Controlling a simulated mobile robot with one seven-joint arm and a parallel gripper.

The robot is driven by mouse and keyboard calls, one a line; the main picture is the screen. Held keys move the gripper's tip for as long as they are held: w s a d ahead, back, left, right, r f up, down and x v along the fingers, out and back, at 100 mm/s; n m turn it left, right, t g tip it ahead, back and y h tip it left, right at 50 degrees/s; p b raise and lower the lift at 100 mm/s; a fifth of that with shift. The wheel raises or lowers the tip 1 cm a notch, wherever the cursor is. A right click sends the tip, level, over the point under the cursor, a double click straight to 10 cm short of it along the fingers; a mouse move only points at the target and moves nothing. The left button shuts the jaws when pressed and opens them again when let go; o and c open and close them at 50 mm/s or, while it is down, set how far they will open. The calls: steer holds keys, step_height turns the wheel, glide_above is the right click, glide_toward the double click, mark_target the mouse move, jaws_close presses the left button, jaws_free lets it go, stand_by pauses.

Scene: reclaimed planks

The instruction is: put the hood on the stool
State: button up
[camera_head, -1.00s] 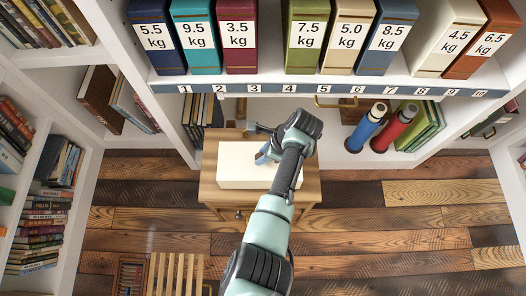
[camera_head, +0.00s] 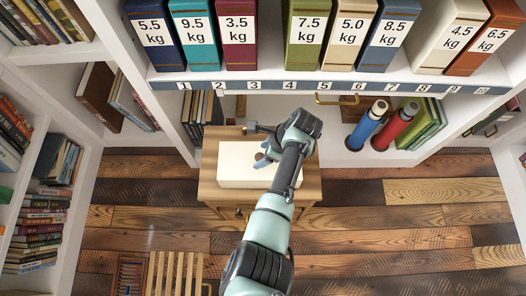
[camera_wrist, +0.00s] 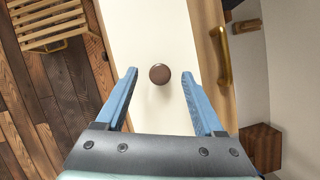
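The hood, a cream-white box (camera_head: 237,167) with a round brown knob (camera_wrist: 159,74) on top, sits on a small wooden table (camera_head: 208,182). My gripper (camera_head: 263,161) is over the hood, partly hidden by my wrist in the head view. In the wrist view its two blue fingers (camera_wrist: 159,78) are open, apart, with the knob showing between their tips. Whether they touch it or how high they are above the lid, I cannot tell. The slatted wooden stool (camera_head: 176,272) stands on the floor at the bottom left and also shows in the wrist view (camera_wrist: 46,22).
A white shelf behind the table holds labelled binders (camera_head: 305,38) above a numbered strip (camera_head: 320,88). A blue bottle (camera_head: 367,126) and a red bottle (camera_head: 396,126) stand on the lower shelf at right. Bookshelves line the left. Plank floor is open right of the table.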

steer(key=p+v, duration=0.4)
steer(key=v, duration=0.9)
steer(key=shift+s, duration=0.1)
